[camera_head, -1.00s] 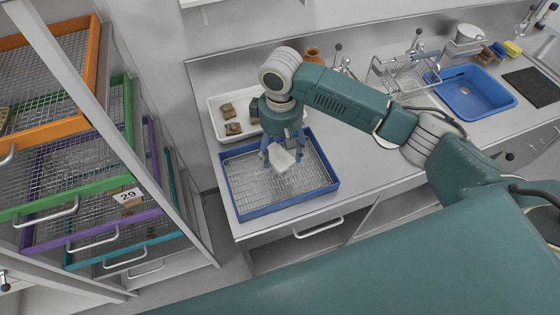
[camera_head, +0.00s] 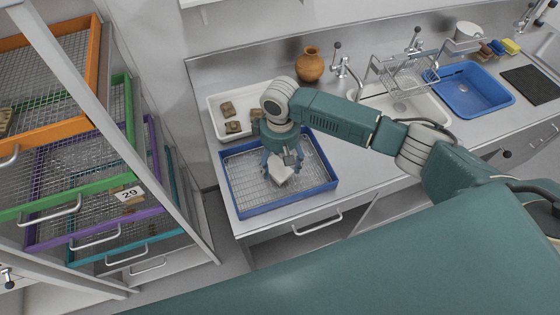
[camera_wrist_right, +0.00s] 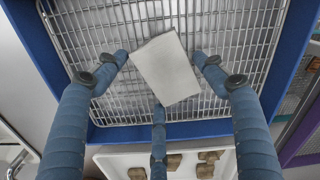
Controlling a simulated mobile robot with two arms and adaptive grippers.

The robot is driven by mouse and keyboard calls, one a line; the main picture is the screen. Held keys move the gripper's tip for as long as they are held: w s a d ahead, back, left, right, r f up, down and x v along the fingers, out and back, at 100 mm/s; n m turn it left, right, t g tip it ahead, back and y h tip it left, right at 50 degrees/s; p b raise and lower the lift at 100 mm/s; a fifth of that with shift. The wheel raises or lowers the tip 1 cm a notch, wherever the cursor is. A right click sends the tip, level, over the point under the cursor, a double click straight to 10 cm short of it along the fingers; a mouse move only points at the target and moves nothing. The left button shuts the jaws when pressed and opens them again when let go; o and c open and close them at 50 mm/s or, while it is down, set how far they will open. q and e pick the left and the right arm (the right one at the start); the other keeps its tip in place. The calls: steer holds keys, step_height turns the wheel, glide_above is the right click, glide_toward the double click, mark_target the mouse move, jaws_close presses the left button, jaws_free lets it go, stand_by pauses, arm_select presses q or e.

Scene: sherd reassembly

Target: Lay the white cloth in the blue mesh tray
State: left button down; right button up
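The blue mesh tray (camera_head: 235,200) lies on the steel counter, with blue walls and a wire-grid floor. The white cloth (camera_head: 280,173) is a small pale piece low over the mesh inside the tray. My right gripper (camera_head: 283,168) is above the tray with its fingers curled in around the cloth. In the right wrist view the cloth (camera_wrist_right: 166,68) sits between the fingertips of the gripper (camera_wrist_right: 160,68), which meet or nearly meet its edges. I cannot tell whether the cloth touches the mesh. My left gripper is not in view.
A white tray (camera_head: 216,118) with several brown sherds stands just behind the blue tray. An orange-brown pot (camera_head: 310,64), a sink with a wire rack and a blue basin (camera_head: 470,88) are along the counter. A drawer rack (camera_head: 150,150) stands to the left.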

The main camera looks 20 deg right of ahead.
mark_target(280, 165)
steer(key=shift+o, duration=0.7)
steer(key=shift+r, duration=0.25)
step_height(280, 165, up, 12)
steer(key=b, duration=0.3)
steer(key=shift+f, duration=0.1)
